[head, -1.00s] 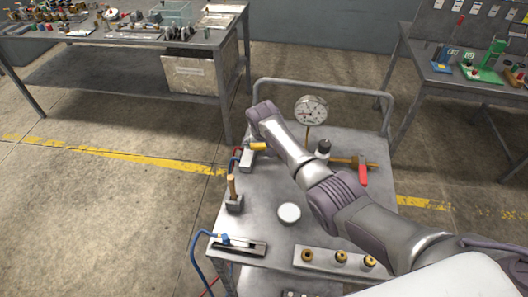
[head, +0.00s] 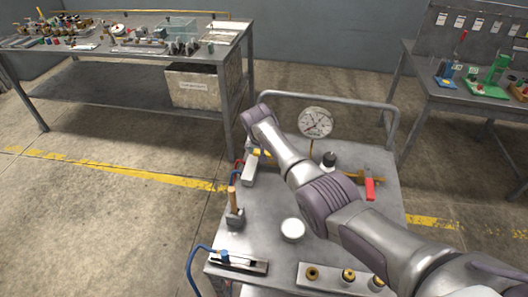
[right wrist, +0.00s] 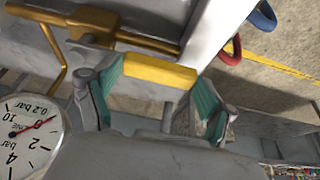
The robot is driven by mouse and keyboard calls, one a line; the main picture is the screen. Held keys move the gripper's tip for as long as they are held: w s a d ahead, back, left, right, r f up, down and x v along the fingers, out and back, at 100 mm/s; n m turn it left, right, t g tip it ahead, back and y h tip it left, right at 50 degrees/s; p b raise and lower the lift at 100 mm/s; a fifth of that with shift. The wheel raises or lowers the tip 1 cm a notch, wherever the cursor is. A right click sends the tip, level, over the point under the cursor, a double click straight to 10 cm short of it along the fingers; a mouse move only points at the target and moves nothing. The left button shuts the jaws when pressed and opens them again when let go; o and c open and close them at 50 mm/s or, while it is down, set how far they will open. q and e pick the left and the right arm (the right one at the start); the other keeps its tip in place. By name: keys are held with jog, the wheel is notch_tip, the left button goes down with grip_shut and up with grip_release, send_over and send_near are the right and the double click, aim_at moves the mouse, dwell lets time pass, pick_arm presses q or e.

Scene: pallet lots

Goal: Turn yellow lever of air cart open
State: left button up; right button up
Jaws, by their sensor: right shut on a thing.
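The air cart (head: 270,210) is a grey metal cart with a tubular rail. Its yellow lever (right wrist: 155,71) lies between the teal pads of my right gripper (right wrist: 153,84) in the right wrist view, and the gripper is shut on it. In the head view only a bit of yellow (head: 259,152) shows beside my right wrist, which covers most of the lever and the gripper. A grey block (head: 250,169) sits just below it. A brass pipe (right wrist: 130,38) runs behind the lever in the wrist view. My left gripper is out of view.
A round gauge (head: 315,122) stands close behind my forearm. A red lever (head: 370,188), a wooden-handled part (head: 234,198), a white cap (head: 293,229) and brass fittings (head: 348,275) are on the cart. Workbenches stand left (head: 130,60) and right (head: 475,98). Floor left of the cart is clear.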

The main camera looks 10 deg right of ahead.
jog(key=o, duration=1.3)
jog(key=shift+f, duration=0.1)
jog(key=shift+o, duration=1.2)
jog(key=shift+w, duration=0.1)
jog(key=v, duration=1.2)
jog(key=shift+w, duration=0.1)
